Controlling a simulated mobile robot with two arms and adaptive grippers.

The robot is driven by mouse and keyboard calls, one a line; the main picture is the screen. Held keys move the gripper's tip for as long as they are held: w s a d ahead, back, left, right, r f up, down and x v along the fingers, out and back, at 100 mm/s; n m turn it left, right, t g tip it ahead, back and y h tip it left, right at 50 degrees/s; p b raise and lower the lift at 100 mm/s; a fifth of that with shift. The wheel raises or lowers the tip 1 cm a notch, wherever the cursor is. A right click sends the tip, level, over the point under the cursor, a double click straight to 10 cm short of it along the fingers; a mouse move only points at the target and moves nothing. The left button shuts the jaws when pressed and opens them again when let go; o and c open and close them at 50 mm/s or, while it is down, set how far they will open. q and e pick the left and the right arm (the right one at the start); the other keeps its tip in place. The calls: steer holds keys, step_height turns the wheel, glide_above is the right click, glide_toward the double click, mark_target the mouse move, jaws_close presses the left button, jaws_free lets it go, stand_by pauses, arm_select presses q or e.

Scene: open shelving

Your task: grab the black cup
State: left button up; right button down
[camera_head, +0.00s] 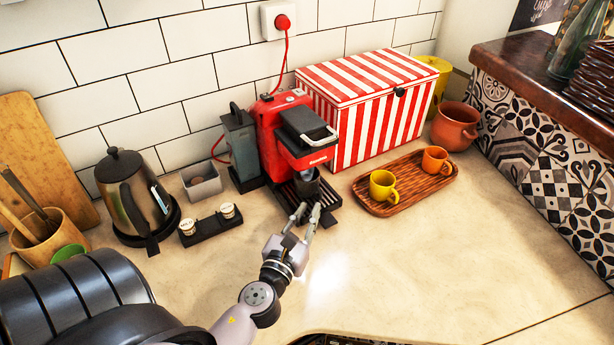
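The black cup (306,181) stands upright on the drip tray of the red coffee machine (288,137), under its spout. My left gripper (309,210) reaches up from the bottom of the head view. Its two fingers are spread apart with nothing visible between them. The fingertips are just in front of the cup, near the tray's front edge. I cannot tell whether they touch the cup. The lower part of the cup is partly hard to make out against the dark tray. My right gripper does not show.
A wooden tray (427,188) with a yellow cup (382,186) and an orange cup (435,160) lies to the right. A red-striped box (366,105) stands behind. A kettle (133,193) and a small dark holder (211,228) are at left. The counter at front right is clear.

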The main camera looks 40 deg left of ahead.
mark_target(320, 194)
arm_select(q)
steer(key=shift+x, duration=1)
steer(key=p+x, duration=0.1)
steer(key=x, duration=0.3)
steer(key=shift+w+d+f, duration=0.15)
steer(key=shift+w+f, duration=0.1)
steer(key=shift+w, duration=0.2)
steer(key=shift+s, duration=0.1)
jaws_close()
